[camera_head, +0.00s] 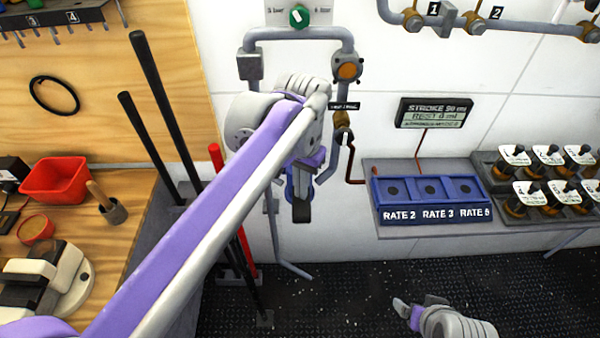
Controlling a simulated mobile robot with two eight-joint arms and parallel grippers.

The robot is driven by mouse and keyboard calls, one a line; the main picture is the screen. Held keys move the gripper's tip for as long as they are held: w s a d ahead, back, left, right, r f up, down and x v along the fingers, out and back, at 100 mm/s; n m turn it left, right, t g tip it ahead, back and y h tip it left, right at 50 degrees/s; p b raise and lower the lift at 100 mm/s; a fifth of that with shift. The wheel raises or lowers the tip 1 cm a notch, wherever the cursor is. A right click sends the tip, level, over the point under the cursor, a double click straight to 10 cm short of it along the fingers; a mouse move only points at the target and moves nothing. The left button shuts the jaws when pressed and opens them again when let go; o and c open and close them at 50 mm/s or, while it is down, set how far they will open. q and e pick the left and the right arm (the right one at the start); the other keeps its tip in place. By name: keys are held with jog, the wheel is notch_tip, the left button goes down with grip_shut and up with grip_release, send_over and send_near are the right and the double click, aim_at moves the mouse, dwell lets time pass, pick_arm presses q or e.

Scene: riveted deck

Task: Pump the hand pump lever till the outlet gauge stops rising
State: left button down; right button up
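My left arm crosses the view from the lower left, and its gripper (302,207) points down in front of the wall pipework. Its fingers are seen end-on, so their opening is unclear. The arm hides part of the pipework behind it. A red-topped rod (215,157) stands left of the arm; I cannot tell whether it is the pump lever. No outlet gauge dial is clearly readable. My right gripper (404,308) is low over the dark floor, apart from everything, its opening unclear.
A display (434,113) reads "STROKE 90 ml" and "REST 0 ml". A blue box (430,217) marked with rates sits on a shelf beside several labelled valves (538,190). Two black rods (165,100) and a workbench with a red bin (57,180) are at left.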

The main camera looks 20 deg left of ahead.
pick_arm(q)
notch_tip(320, 180, down, 3)
jog(key=shift+r+b, duration=0.15)
jog(key=shift+b, duration=0.45)
jog(key=shift+f+b, duration=1.8)
jog(key=shift+f, duration=1.6)
pick_arm(e)
jog(key=shift+s+f, duration=0.85)
jog(key=shift+f, duration=2.25)
pick_arm(q)
notch_tip(320, 180, up, 12)
jog(key=p, duration=0.7)
jog(key=shift+w+f, duration=0.1)
pick_arm(e)
jog(key=w+r, duration=0.3)
jog(key=r, duration=0.6)
jog(key=shift+r, duration=0.25)
jog(key=shift+s, duration=0.1)
